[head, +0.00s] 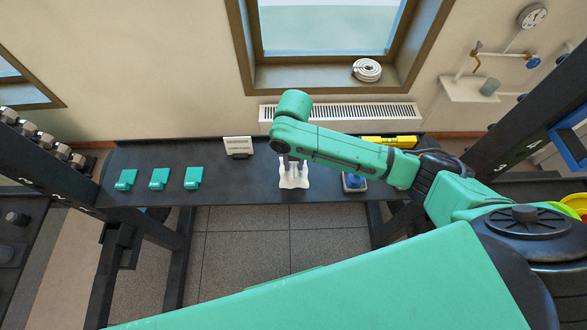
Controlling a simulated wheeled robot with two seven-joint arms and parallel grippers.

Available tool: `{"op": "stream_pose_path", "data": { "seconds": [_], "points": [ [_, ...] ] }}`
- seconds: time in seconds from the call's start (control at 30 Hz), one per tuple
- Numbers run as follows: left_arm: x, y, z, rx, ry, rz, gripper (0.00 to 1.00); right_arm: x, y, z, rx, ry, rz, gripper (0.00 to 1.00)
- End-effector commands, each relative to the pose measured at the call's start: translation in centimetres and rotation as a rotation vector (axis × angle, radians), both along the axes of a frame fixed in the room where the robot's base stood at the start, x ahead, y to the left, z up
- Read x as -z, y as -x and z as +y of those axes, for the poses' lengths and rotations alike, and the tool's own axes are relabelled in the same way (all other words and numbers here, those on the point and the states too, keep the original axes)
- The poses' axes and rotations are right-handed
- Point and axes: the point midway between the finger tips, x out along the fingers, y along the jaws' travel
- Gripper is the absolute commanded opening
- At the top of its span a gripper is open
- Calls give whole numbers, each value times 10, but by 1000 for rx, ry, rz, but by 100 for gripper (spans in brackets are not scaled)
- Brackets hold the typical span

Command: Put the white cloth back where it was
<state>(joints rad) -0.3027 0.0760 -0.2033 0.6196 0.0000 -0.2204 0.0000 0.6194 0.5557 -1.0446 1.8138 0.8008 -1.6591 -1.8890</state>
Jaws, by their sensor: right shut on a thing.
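The white cloth (294,181) hangs in loose folds over the dark table, right of its middle. My right gripper (291,165) points down and is shut on the upper part of the cloth. The fingertips are partly hidden by the arm and the cloth. The lower edge of the cloth is at the table's front part; I cannot tell whether it touches the top. My left gripper is not in view.
The dark table (220,180) holds several teal items, such as the leftmost (126,179), a white sign (238,146), a blue item (354,181) and a yellow bar (389,141). Bare tabletop lies between the teal items and the cloth. A radiator (340,112) stands behind.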

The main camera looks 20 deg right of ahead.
Motion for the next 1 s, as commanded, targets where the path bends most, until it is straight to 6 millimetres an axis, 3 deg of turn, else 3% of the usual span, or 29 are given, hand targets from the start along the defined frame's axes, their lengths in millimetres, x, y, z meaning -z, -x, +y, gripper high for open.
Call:
{"op": "stream_pose_path", "data": {
  "seconds": [0.23, 0.6, 0.63, 0.7, 1.0],
  "points": [
    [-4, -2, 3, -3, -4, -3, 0, 43, 1, 0, -1, 0, 2, 0],
    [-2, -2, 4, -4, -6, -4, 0, 50, 0, 0, 0, 0, 0, 0],
    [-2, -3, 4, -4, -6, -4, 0, 49, 0, 0, 0, 0, -1, 44],
    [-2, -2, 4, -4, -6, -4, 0, 48, 0, 0, 0, 0, 0, 62],
    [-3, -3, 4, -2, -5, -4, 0, 47, 0, 0, 0, 0, 0, 62]
  ]
}}
